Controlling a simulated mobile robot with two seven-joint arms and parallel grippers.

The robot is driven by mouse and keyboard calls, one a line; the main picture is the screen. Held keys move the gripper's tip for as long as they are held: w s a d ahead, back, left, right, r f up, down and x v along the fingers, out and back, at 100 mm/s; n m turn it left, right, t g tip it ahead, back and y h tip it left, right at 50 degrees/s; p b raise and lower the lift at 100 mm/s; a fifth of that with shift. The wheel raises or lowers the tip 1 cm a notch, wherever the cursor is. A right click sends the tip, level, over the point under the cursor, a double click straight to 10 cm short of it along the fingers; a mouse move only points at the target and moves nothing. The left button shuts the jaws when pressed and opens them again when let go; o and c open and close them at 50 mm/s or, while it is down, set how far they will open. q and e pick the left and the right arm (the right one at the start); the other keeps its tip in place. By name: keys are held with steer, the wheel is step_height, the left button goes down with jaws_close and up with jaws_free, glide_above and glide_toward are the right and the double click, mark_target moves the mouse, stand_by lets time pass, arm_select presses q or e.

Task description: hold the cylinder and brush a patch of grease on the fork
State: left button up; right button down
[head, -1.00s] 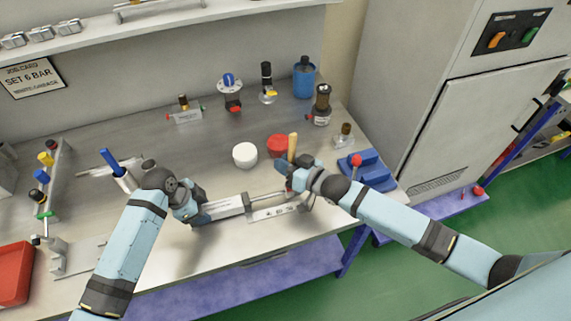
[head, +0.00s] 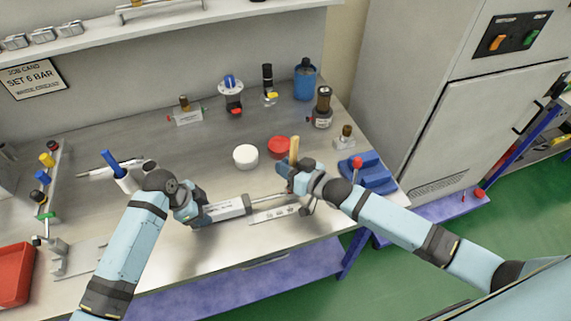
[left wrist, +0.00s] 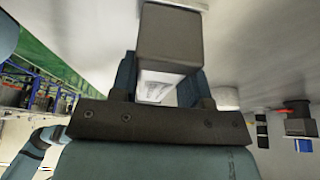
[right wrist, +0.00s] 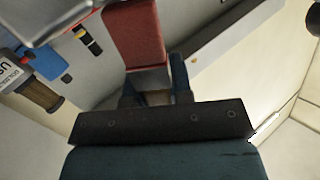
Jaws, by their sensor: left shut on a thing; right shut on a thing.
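The grey cylinder (head: 232,206) lies along the front of the bench, its thin rod (head: 266,199) pointing right. My left gripper (head: 196,215) is shut on its left end; the grey body also shows between the fingers in the left wrist view (left wrist: 168,45). A red block-like part (right wrist: 135,35) shows beyond these fingers in the right wrist view. The fork at the rod's end and the bristles are hidden by the right gripper, so contact cannot be told.
A blue block stand (head: 372,178) is to the right. A flat marked strip (head: 272,214) lies in front of the rod. Valves and a blue bottle (head: 305,82) line the back.

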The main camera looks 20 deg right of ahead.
steer(key=shift+s+r, duration=0.1)
steer(key=shift+s, duration=0.2)
steer(key=shift+w, duration=0.2)
steer(key=shift+w, duration=0.4)
steer(key=shift+w, duration=0.1)
steer(key=shift+w+f, duration=0.2)
steer(key=shift+w, duration=0.1)
steer(key=shift+s, duration=0.1)
steer(key=shift+s, duration=0.4)
steer(key=shift+s, duration=0.1)
